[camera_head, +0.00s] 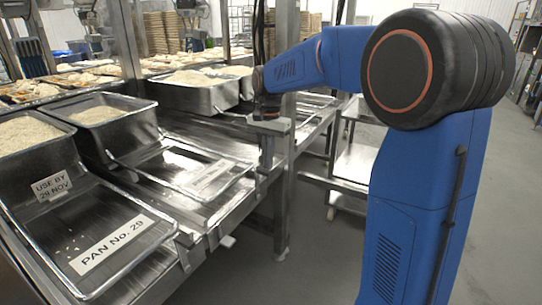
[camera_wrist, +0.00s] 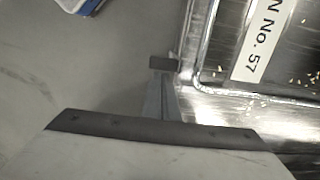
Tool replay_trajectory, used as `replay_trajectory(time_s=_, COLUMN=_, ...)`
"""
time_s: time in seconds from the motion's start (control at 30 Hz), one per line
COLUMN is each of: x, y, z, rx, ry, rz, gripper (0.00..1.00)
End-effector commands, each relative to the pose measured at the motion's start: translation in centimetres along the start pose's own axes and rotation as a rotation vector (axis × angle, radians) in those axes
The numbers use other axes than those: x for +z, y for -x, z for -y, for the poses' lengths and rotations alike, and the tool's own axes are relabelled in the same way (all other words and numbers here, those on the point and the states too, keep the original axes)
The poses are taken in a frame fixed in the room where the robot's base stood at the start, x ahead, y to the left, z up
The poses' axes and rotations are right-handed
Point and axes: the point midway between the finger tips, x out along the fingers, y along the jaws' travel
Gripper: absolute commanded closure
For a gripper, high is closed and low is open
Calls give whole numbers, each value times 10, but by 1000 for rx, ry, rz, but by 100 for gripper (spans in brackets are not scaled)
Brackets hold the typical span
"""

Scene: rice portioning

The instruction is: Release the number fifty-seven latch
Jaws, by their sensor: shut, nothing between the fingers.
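The label reading "N No. 57" (camera_wrist: 258,40) lies in a metal pan (camera_wrist: 203,40) at the right of the wrist view, with a few rice grains beside it. My gripper (camera_wrist: 162,75) is shut and empty. Its narrow fingers reach up the picture to a dark block at the pan's left edge. I cannot tell whether that block is a fingertip or the number fifty-seven latch, or whether they touch. In the head view my gripper (camera_head: 268,125) is over the rail's outer edge, right of a rice-filled hopper (camera_head: 205,98). The number 57 label is not readable there.
A pan labelled No. 29 (camera_head: 155,228) is at the front left, below a hopper marked "USE BY 29 NOV" (camera_head: 30,165). A middle pan (camera_head: 180,150) has an unreadable label. A metal post (camera_head: 286,200) stands beside the rail.

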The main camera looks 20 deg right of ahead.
Motion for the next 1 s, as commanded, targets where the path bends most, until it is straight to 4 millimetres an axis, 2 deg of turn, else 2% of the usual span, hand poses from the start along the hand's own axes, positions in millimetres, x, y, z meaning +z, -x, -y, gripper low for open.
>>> replay_trajectory(time_s=0.57, x=6, y=0, z=0, rx=1, ry=1, rz=-26, gripper=100)
replay_trajectory(time_s=1.0, x=44, y=-1, z=0, rx=0, ry=7, rz=-266, gripper=100)
